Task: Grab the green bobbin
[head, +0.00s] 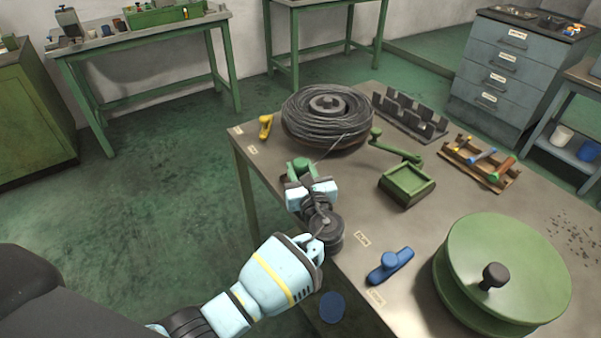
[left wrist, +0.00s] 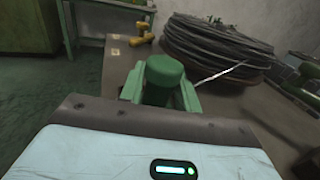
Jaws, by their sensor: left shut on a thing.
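The green bobbin (head: 299,165) is between the fingers of my left gripper (head: 302,177), over the left part of the metal table. My left gripper is shut on it. In the left wrist view the bobbin's rounded green top (left wrist: 165,71) stands up between the fingers (left wrist: 160,94), which hide its lower part. I cannot tell whether its bottom touches the table. My right gripper is not in view.
A wire coil (head: 327,118) lies just beyond the gripper, with a yellow piece (head: 265,127) to its left. A green tray (head: 407,184), blue piece (head: 390,266), large green reel (head: 505,262) and wooden rack (head: 480,161) are to the right. Bare tabletop (head: 345,190) lies between.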

